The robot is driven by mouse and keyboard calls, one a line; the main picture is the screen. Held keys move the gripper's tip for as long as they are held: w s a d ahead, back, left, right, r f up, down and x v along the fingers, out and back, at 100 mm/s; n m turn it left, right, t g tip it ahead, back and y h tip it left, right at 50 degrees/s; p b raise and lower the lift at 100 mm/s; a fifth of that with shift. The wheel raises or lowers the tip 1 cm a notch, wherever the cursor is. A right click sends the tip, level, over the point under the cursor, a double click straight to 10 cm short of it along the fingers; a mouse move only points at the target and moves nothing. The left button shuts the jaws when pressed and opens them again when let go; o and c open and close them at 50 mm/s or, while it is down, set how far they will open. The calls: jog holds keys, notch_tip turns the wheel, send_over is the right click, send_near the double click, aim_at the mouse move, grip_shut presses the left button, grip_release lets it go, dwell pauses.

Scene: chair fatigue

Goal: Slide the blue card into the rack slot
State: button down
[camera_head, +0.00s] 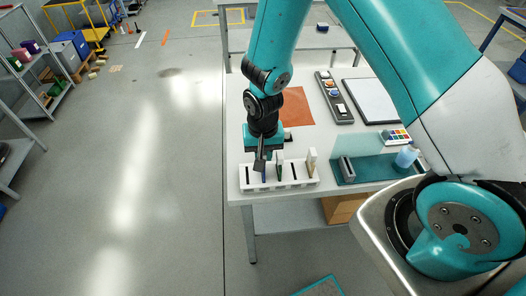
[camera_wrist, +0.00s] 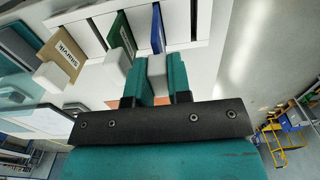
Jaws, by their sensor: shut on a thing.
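The white rack (camera_head: 308,184) stands at the near left part of the table, with several dark slots in its top. My gripper (camera_head: 260,162) is above its left part, pointing down. In the wrist view my gripper (camera_wrist: 160,72) is shut on the white grip block (camera_wrist: 157,68) of the blue card (camera_wrist: 158,32). The blue card (camera_head: 264,174) is upright, with its lower part at a rack slot; how deep it sits cannot be told. The rack (camera_wrist: 180,12) fills the top of the wrist view.
A green card (camera_head: 280,168) and a tan card (camera_head: 311,159) stand in the rack to the right. A teal tray (camera_head: 373,174) is farther right. An orange mat (camera_head: 296,108), a dark organiser (camera_head: 335,97) and a white board (camera_head: 371,101) lie behind.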

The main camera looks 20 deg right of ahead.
jog(key=shift+f+b, duration=0.7)
jog(key=shift+f, duration=0.35)
jog(key=c, duration=1)
grip_release()
jog(key=shift+r, duration=0.1)
notch_tip(320, 180, up, 18)
jog(key=b, duration=0.2)
jog(key=shift+f+b, duration=0.25)
jog(key=shift+b, duration=0.05)
jog(key=s+a+r+n+y, duration=0.1)
jog(key=s+r+n, duration=0.1)
jog(key=s, duration=0.4)
jog(key=s+a+r+n+y+b, duration=0.1)
jog(key=s+a+r+n, duration=0.1)
jog(key=s+n, duration=0.3)
jog(key=s+a+r+n+y, duration=0.1)
jog(key=s+r+n+y, duration=0.1)
jog(key=s, duration=0.5)
jog(key=shift+s+a+r+n, duration=0.1)
jog(key=shift+a+r+n, duration=0.05)
jog(key=shift+r+n, duration=0.35)
jog(key=shift+s+a+r+n, duration=0.15)
jog(key=shift+r+n, duration=0.25)
jog(key=shift+r, duration=0.2)
